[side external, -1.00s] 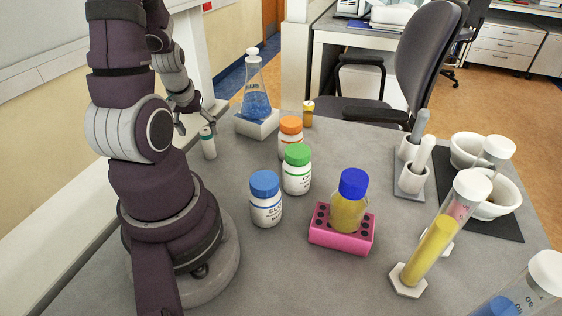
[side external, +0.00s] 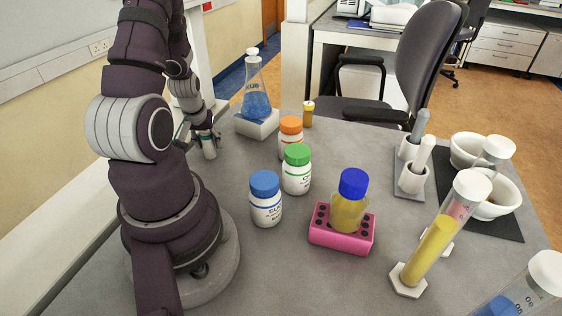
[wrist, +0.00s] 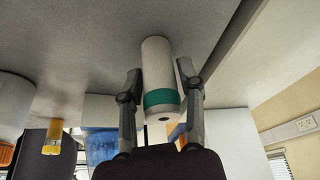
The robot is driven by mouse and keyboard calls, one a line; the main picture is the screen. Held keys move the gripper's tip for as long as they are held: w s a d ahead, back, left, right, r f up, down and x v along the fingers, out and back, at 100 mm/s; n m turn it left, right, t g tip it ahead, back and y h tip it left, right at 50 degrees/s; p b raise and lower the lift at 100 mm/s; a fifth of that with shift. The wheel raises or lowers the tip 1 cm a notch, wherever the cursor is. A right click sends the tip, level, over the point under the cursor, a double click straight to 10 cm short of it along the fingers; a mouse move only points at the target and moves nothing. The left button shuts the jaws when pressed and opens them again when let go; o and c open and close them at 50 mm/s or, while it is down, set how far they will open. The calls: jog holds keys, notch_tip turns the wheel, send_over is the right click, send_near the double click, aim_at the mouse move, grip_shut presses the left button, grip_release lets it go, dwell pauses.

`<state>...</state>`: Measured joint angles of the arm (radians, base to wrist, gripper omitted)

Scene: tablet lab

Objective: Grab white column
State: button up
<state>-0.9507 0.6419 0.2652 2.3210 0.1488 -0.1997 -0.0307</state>
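The white column (side external: 209,150) stands upright on the grey table at the left, near my arm. In the wrist view the white column (wrist: 157,65) has a green band near one end and a dark spot on that end. My gripper (wrist: 160,72) has one finger on each side of it. The fingers look open, very close to its sides, with no clear sign of a firm grip. In the side view my gripper (side external: 206,135) is at the column's top and partly hides it.
A flask of blue liquid (side external: 256,103) on a white block stands to the right. Bottles with orange (side external: 290,136), green (side external: 297,170) and blue (side external: 265,199) caps stand nearer. A pink rack (side external: 341,232) holds a yellow bottle. The table between column and bottles is clear.

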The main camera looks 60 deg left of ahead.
grip_shut()
